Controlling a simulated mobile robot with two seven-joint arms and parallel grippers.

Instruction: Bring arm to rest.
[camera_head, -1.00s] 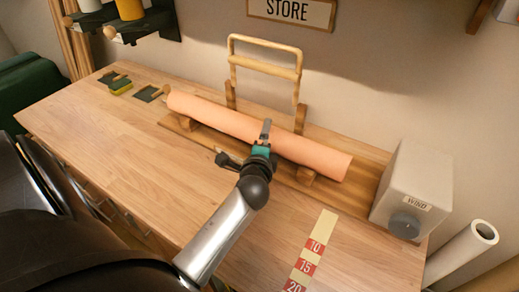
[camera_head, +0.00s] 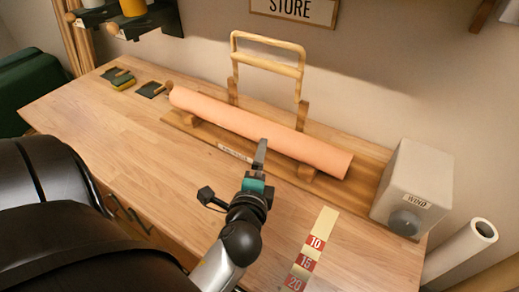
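My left arm comes in from the lower left, and its gripper (camera_head: 260,153) is over the front of the table, in front of the peach roll. The fingers show as one narrow grey piece, seen edge-on, so I cannot tell whether they are open or shut. I see nothing held in them. The peach roll (camera_head: 235,117) lies in wooden cradles on a wooden base board (camera_head: 200,132). My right gripper is not in view.
A grey box marked WIND (camera_head: 415,185) stands at the right, next to a white paper roll (camera_head: 470,245). A strip numbered 10, 15, 20 (camera_head: 316,243) lies on the table (camera_head: 110,150). A wooden frame (camera_head: 267,65) stands behind the roll.

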